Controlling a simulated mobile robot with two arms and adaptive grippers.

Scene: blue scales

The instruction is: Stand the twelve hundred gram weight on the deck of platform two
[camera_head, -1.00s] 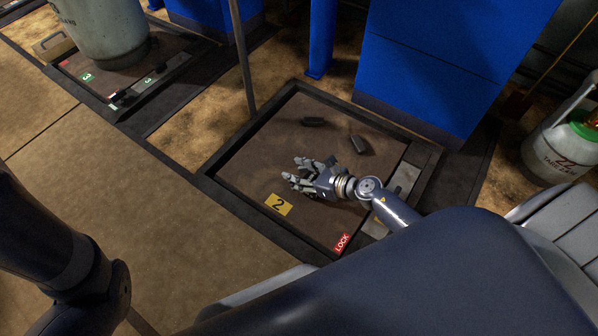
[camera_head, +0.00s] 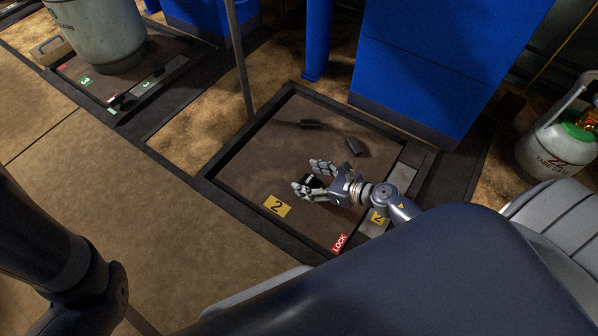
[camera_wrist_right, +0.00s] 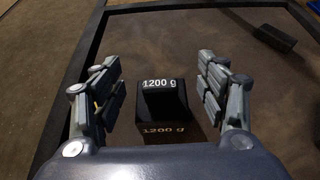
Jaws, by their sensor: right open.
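The black weight marked 1200 g (camera_wrist_right: 165,103) is between the fingers of my right gripper (camera_wrist_right: 160,62) in the wrist view, its markings upright. Gaps show on both sides of it, and the fingers are spread. In the head view the right gripper (camera_head: 306,176) is low over the brown deck of platform two (camera_head: 258,160), near the yellow 2 label (camera_head: 277,205). The dark weight (camera_head: 314,181) shows partly between its fingers and appears to stand on the deck; its base is mostly hidden. My left gripper is out of view.
Two dark blocks (camera_head: 310,123) (camera_head: 353,147) lie farther back on the deck. A thin post (camera_head: 240,65) and blue cabinet (camera_head: 440,65) stand behind. A grey cylinder (camera_head: 100,35) stands on platform three.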

